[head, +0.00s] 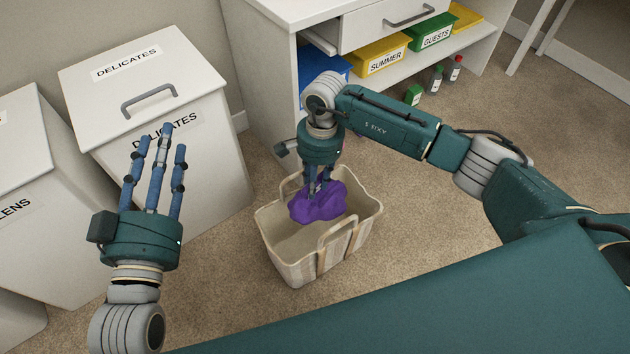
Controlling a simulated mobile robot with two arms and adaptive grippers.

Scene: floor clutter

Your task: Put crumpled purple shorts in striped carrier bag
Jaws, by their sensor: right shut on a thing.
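The crumpled purple shorts (318,203) are in the grip of my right gripper (317,186), whose fingers point down onto them. They are over the opening of the striped carrier bag (296,266), toward its back half. I cannot tell whether they touch the bag's inside. The bag stands upright on the carpet, with a beige body, faint stripes and two handles. My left gripper (157,165) is raised at the left, its fingers spread and pointing up, open and empty, in front of a white bin.
White lidded bins (185,150) labelled DELICATES and LENS stand at the left. A white shelf unit at the back holds a blue box (316,65), a yellow SUMMER box (381,58) and a green GUESTS box (431,32). Small bottles (453,69) stand on the carpet. Carpet right of the bag is clear.

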